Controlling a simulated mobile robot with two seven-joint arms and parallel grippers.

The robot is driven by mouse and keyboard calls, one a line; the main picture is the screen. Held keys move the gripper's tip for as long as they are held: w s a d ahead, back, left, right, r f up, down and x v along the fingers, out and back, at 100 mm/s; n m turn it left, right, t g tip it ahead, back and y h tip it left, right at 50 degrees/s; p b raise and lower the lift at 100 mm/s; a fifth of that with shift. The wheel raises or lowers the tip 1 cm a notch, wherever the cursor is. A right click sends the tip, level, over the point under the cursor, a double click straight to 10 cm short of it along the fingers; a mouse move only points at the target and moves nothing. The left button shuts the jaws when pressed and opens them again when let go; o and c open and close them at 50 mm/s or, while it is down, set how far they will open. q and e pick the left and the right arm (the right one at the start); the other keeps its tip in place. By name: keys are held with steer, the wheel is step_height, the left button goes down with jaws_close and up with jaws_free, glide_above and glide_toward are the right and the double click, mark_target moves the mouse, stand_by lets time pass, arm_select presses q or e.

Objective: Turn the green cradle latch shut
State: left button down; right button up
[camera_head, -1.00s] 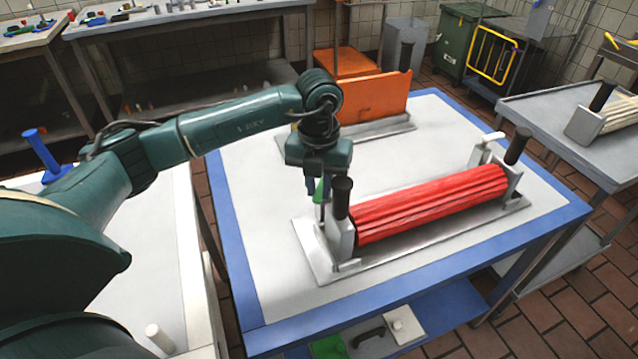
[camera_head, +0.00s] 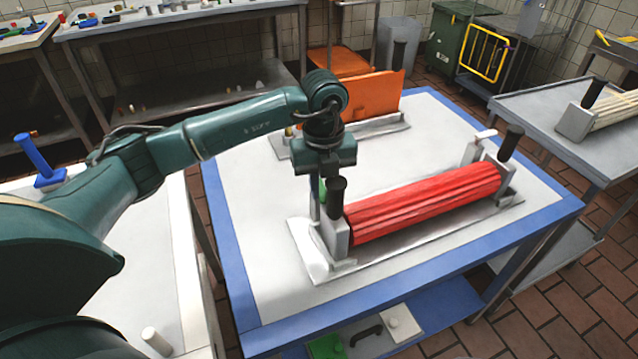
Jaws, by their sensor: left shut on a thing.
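The green cradle latch (camera_head: 322,188) shows only as a small green patch behind the near black handle (camera_head: 337,192), at the left end of the grey metal cradle (camera_head: 310,262). The cradle bears a red ribbed roller (camera_head: 425,202). My left gripper (camera_head: 318,192) points down at that end and is shut on the green latch. Its fingertips and most of the latch are hidden by the handle, so the latch's exact angle cannot be told. A white latch (camera_head: 485,135) sticks out at the far end. My right gripper is not in view.
The cradle stands on a blue-edged table (camera_head: 262,290). An orange panel (camera_head: 372,98) stands on another metal base behind it. A second black handle (camera_head: 511,140) rises at the cradle's right end. A side table (camera_head: 540,103) stands at the right. The front left tabletop is clear.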

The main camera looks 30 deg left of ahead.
mark_target(325, 193)
arm_select(q)
steer(key=shift+w+d+n, duration=0.2)
steer(key=shift+n, duration=0.6)
steer(key=c, duration=1.3)
jaws_free()
step_height(325, 193, up, 13)
steer(key=shift+r, duration=0.1)
